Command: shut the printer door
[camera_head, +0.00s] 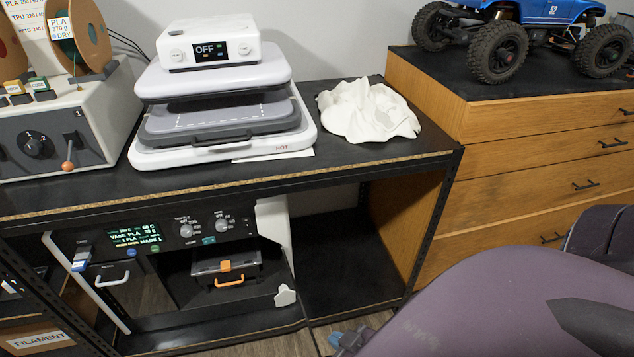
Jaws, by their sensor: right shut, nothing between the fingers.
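The printer (166,242) stands on the lower shelf, with a lit green display and two knobs on its dark front. Its door (122,298), a dark panel with a white edge and pale handle, appears to stand open at the left of the front opening. Inside the opening a dark box (210,268) with an orange latch and orange handle shows. My right gripper (345,340) is at the bottom edge, low and right of the printer, apart from the door. It is shut and empty, partly cut off by the frame. My left gripper is out of view.
Above, the black bench top (360,158) holds a white press (215,80), a crumpled white cloth (367,110) and a filament dryer (60,125). A wooden drawer cabinet (540,150) with a blue crawler stands right. The lower shelf right of the printer (345,255) is clear.

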